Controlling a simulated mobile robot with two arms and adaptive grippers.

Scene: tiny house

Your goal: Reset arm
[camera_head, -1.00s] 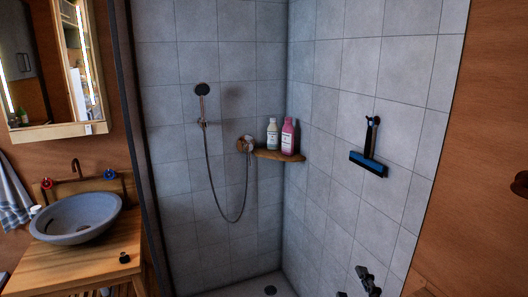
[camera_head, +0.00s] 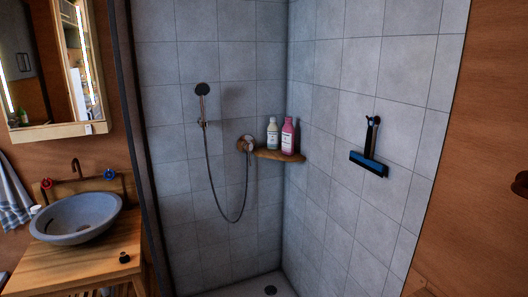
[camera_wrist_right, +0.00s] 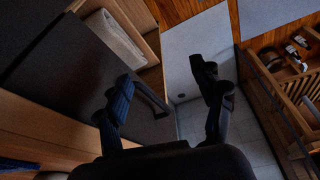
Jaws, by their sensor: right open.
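My right gripper (camera_wrist_right: 165,92) shows in the right wrist view with its two dark fingers spread apart. It is open, and nothing is between the fingers. Neither gripper shows in the head view now. My left gripper is in neither view.
The head view shows a tiled shower with a hand shower (camera_head: 202,90), bottles on a corner shelf (camera_head: 279,155) and a squeegee (camera_head: 369,160). A basin (camera_head: 77,218) stands on a wooden counter (camera_head: 85,262) at left. The right wrist view shows a wooden slatted rack (camera_wrist_right: 280,95) and a tiled floor (camera_wrist_right: 195,122).

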